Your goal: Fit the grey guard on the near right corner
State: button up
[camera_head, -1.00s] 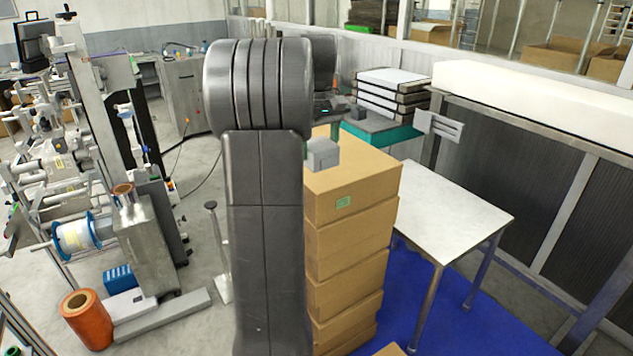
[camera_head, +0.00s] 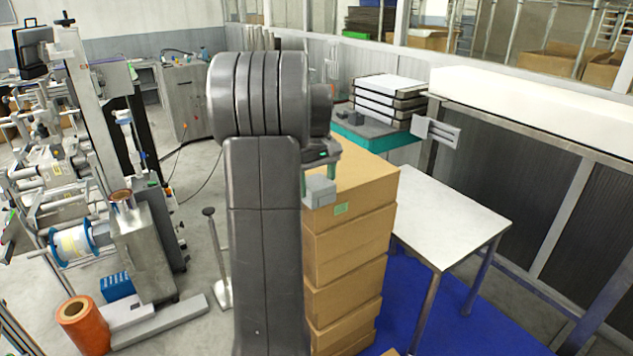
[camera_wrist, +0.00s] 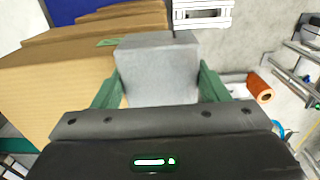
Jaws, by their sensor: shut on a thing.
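The grey guard (camera_head: 320,190) is a small block-like piece held in my gripper (camera_head: 320,172). In the wrist view the guard (camera_wrist: 158,68) sits between the two green fingers, which are shut on it. In the head view it overlaps the upper left end of the visible front face of the top cardboard box (camera_head: 370,205). In the wrist view the top box (camera_wrist: 55,95) lies to the left of the guard, whose left side overlaps its edge. I cannot tell whether the guard touches the box. My arm hides the box's left side in the head view.
Cardboard boxes stand stacked under the top one. A white-topped table (camera_head: 450,215) stands to the right. Behind is a teal-topped table (camera_head: 400,138) with grey pieces (camera_head: 372,122) and stacked trays (camera_head: 388,100). An orange roll (camera_head: 82,325) stands on the floor at left.

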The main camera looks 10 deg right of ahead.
aim_at(317, 181)
jog(key=shift+f, duration=0.45)
jog(key=o, duration=1)
notch_tip(317, 181, up, 13)
jog(key=shift+r, duration=0.15)
jog(key=shift+o, duration=1)
